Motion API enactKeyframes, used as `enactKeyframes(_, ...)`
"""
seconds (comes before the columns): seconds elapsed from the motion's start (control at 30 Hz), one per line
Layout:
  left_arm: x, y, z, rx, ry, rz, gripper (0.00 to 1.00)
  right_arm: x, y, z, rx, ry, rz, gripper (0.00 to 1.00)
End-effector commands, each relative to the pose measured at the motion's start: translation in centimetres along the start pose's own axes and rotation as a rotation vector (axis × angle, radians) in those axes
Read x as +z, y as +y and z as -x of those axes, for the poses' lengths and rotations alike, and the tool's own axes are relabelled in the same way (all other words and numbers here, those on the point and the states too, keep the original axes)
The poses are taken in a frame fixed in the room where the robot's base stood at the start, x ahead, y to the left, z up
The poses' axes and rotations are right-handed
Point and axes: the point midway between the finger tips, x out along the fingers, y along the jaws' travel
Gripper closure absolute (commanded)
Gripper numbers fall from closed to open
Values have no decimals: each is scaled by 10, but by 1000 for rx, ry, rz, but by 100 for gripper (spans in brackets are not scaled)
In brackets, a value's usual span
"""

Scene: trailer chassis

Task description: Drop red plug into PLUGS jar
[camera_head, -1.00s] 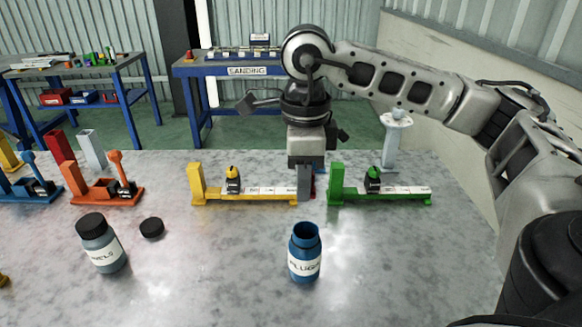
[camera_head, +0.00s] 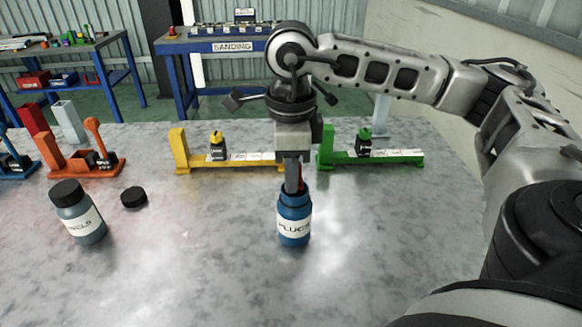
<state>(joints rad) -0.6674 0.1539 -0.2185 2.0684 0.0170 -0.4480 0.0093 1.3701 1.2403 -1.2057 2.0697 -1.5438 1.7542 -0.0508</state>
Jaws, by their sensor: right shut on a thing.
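The blue PLUGS jar (camera_head: 294,228) stands upright and uncapped on the grey table at the middle. My right gripper (camera_head: 293,186) points straight down over its mouth, with the fingertips at the rim. It is shut on the red plug (camera_head: 301,180), of which only a thin red strip shows beside the finger. The fingers hide most of the plug and part of the jar's mouth. Whether the fingertips touch the rim is not clear. My left gripper is not in view.
A capped dark jar (camera_head: 78,212) stands at the left, with a loose black lid (camera_head: 134,197) beside it. Yellow (camera_head: 230,160) and green (camera_head: 372,158) fixtures stand behind the jar. An orange fixture (camera_head: 78,163) is farther left. The front of the table is clear.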

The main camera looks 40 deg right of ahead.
Motion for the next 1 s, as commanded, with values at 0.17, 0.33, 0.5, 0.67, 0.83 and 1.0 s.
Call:
enactKeyframes(0.17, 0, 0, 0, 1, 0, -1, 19, 0, 0, 0, 0, 0, 0, 61)
enactKeyframes(0.33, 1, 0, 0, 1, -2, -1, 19, 0, 0, 0, 0, 0, 0, 52)
enactKeyframes(0.5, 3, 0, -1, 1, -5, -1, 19, 0, 0, 0, 0, 0, 0, 52)
enactKeyframes(0.67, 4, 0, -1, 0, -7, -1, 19, 0, 0, 0, 0, 0, 0, 52)
enactKeyframes(0.83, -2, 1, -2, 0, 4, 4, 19, 0, 0, 2, 0, 0, 0, 52)
enactKeyframes(1.0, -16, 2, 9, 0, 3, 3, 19, 0, 0, 26, 0, 0, 0, 52)
